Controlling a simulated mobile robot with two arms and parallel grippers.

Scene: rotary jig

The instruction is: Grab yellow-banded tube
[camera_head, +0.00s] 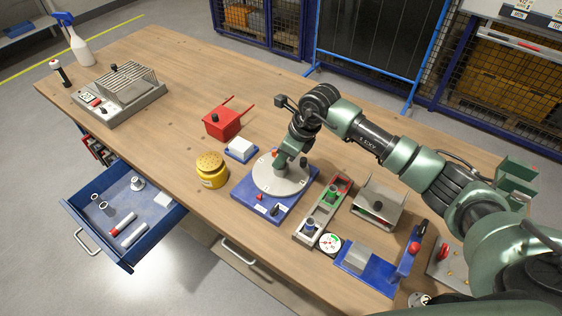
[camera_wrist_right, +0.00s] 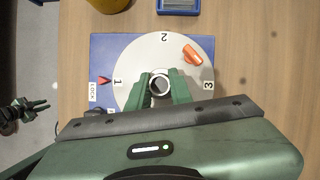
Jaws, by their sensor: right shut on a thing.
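My right gripper (camera_head: 281,168) is low over the pale round plate (camera_head: 262,181) of the rotary jig. In the right wrist view, its green fingers (camera_wrist_right: 160,86) are shut on a round hollow tube (camera_wrist_right: 159,77), seen end-on with a pale rim. No yellow band shows on it, and I cannot tell whether it is seated or lifted. The plate carries the numbers 1, 2 and 3 and an orange piece (camera_wrist_right: 193,54). A red pointer (camera_wrist_right: 104,80) on the blue base faces number 1. A dark gripper, seemingly my left one (camera_wrist_right: 38,108), shows small at the left edge.
A yellow tin (camera_head: 211,172), a white block on a blue tray (camera_head: 240,149) and a red box (camera_head: 222,122) stand near the jig. A narrow tray (camera_head: 309,230) is to its right. The open blue drawer (camera_head: 154,235) holds rings and tubes.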

